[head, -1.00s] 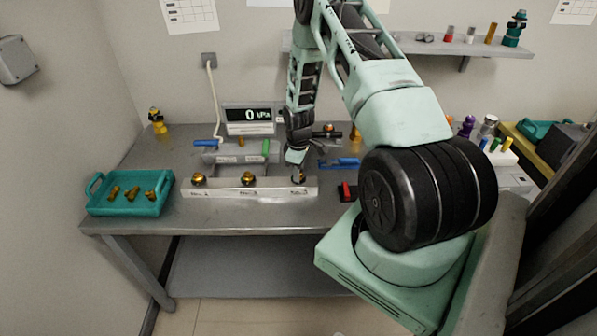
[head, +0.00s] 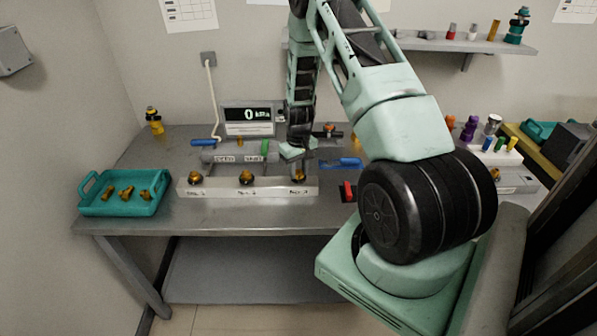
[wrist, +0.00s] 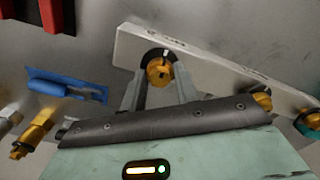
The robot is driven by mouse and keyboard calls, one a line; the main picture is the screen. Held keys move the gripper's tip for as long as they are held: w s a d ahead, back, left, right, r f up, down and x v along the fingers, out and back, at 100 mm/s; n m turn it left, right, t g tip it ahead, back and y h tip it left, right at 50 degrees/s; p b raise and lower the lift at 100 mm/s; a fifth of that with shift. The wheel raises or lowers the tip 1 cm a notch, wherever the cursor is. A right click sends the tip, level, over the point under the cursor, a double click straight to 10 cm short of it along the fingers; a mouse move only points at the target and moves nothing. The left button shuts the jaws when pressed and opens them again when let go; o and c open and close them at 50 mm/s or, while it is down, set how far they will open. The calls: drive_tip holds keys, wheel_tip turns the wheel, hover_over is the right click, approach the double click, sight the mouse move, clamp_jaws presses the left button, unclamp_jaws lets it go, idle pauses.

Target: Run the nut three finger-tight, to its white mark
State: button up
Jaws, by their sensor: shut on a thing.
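The white bar (head: 225,189) on the bench carries three brass nuts in a row. Nut three (head: 299,177) is the right-hand one, above the label that seems to read No.3. In the wrist view nut three (wrist: 158,72) is a brass fitting against a black round collar (wrist: 150,53). My gripper (head: 298,167) comes down over it from above. In the wrist view the two fingers of my gripper (wrist: 160,80) stand on either side of the nut, shut on it. A small pale mark shows near the collar's edge; its alignment with the nut is too small to tell.
The middle nut (head: 247,178) and left nut (head: 195,178) sit along the bar. A teal tray (head: 95,207) with brass fittings stands at left. A blue tool (head: 345,163) and a red-and-black object (head: 348,191) lie to the right. The gauge (head: 248,116) reads 0 kPa.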

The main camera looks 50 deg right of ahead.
sight(298, 170)
drive_tip(key=shift+w+d+r+m, duration=0.1)
drive_tip(key=shift+r+m, duration=0.05)
drive_tip(key=shift+m, duration=0.15)
drive_tip(key=o, duration=1)
wheel_tip(298, 170, up, 17)
drive_tip(key=b, duration=0.3)
drive_tip(key=shift+r+b, duration=0.15)
drive_tip(key=shift+b, duration=0.2)
